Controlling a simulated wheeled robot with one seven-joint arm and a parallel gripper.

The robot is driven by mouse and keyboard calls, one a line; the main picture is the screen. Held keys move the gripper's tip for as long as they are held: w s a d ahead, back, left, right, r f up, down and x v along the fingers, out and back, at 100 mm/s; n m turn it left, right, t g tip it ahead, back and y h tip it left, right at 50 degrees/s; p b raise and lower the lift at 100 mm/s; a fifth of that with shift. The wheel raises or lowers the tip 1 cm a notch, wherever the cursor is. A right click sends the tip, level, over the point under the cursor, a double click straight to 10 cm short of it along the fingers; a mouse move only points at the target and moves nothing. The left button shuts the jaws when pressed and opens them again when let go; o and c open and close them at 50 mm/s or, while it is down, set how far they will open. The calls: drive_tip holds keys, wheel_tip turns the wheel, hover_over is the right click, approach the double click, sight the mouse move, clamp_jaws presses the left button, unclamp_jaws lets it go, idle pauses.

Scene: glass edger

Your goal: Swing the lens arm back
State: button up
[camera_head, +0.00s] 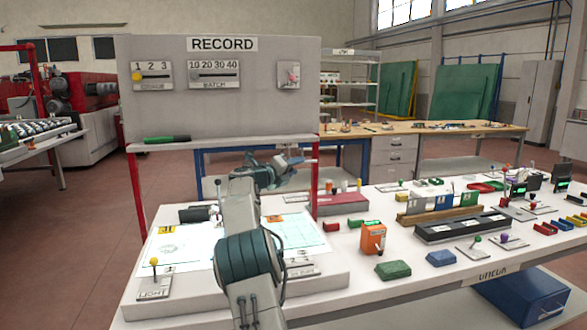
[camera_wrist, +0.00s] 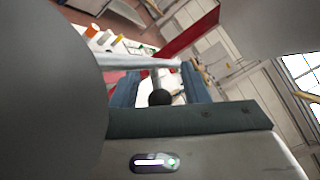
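My gripper (camera_head: 290,172) is in front of the grey board's lower edge, over the back of the light-topped station. In the wrist view its two blue-grey fingers (camera_wrist: 158,88) stand apart. A round black knob (camera_wrist: 160,97) shows between them, with a gap visible on each side. A pale grey bar (camera_wrist: 120,60), which looks like the lens arm, crosses just beyond the fingers. In the head view a blue-grey bar (camera_head: 302,161) shows at my gripper; I cannot tell where the bar ends and my fingers begin. The bar's pivot is hidden.
The RECORD board (camera_head: 222,110) stands behind my gripper, with a red post (camera_head: 315,170) close on its right. A yellow-knobbed lever (camera_head: 154,275) is at the front left. An orange box (camera_head: 373,238), green block (camera_head: 393,270) and black tray (camera_head: 462,228) stand to the right.

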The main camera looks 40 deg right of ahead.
drive_tip(key=shift+a+f, duration=0.1)
drive_tip(key=s+a+b, duration=0.1)
drive_tip(key=s+a, duration=0.1)
drive_tip(key=a, duration=1.1)
drive_tip(key=shift+s+a+b, duration=0.2)
drive_tip(key=shift+b, duration=0.15)
